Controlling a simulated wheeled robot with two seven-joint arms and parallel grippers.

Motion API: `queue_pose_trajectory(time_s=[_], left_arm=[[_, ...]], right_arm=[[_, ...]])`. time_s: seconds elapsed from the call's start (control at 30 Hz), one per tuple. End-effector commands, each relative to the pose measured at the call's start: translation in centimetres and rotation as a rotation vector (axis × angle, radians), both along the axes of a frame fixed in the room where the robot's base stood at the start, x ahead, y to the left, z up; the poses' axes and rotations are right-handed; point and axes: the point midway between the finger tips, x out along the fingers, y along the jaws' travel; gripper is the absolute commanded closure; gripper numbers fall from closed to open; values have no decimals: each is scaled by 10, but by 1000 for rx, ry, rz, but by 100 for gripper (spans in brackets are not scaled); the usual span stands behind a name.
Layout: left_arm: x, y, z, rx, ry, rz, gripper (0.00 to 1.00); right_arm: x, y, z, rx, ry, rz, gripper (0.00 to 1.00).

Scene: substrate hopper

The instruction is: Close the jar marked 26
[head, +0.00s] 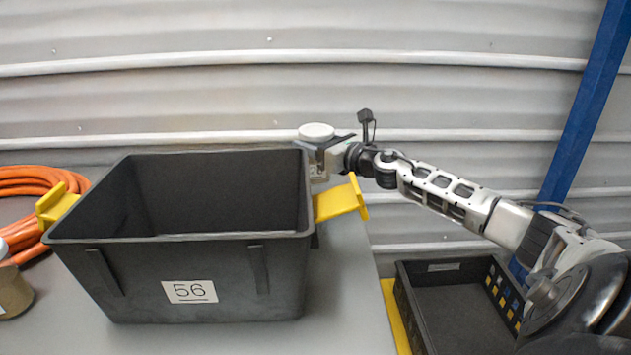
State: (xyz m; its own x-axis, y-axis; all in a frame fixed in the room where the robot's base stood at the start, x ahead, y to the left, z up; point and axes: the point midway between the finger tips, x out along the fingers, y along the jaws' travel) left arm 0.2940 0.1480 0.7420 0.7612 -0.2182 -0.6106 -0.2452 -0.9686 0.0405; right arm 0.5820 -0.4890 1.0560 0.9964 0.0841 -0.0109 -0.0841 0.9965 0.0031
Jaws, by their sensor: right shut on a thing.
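A jar (319,171) stands behind the right rear corner of the black bin, with part of a label showing. Its number is too small and too covered to read. A round white lid (316,131) is at the top of the jar. My right gripper (318,145) reaches in from the right and is shut on the white lid. The fingers cover the seam, so I cannot tell whether the lid touches the jar's rim. My left gripper is out of view.
An orange hose (25,180) and a brown container (12,292) are at the left. A dark crate (425,267) stands lower right.

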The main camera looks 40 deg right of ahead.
Motion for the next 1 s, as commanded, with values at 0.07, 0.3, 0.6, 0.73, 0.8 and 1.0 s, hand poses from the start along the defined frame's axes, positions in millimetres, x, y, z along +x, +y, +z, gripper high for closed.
queue_pose_trajectory(time_s=[0.07,0.3,0.6,0.73,0.8,1.0], left_arm=[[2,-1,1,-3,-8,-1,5],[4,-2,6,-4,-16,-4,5],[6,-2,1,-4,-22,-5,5],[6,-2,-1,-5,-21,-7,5],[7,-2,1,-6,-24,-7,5],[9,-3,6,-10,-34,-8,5]], right_arm=[[0,0,-12,4,-3,-2,100],[0,-1,-18,-2,-5,-1,100],[0,0,-40,6,-1,-2,100],[0,-1,-56,4,-3,-2,100],[0,-1,-59,0,-4,-2,100],[0,-1,-60,-2,-4,-1,100]])
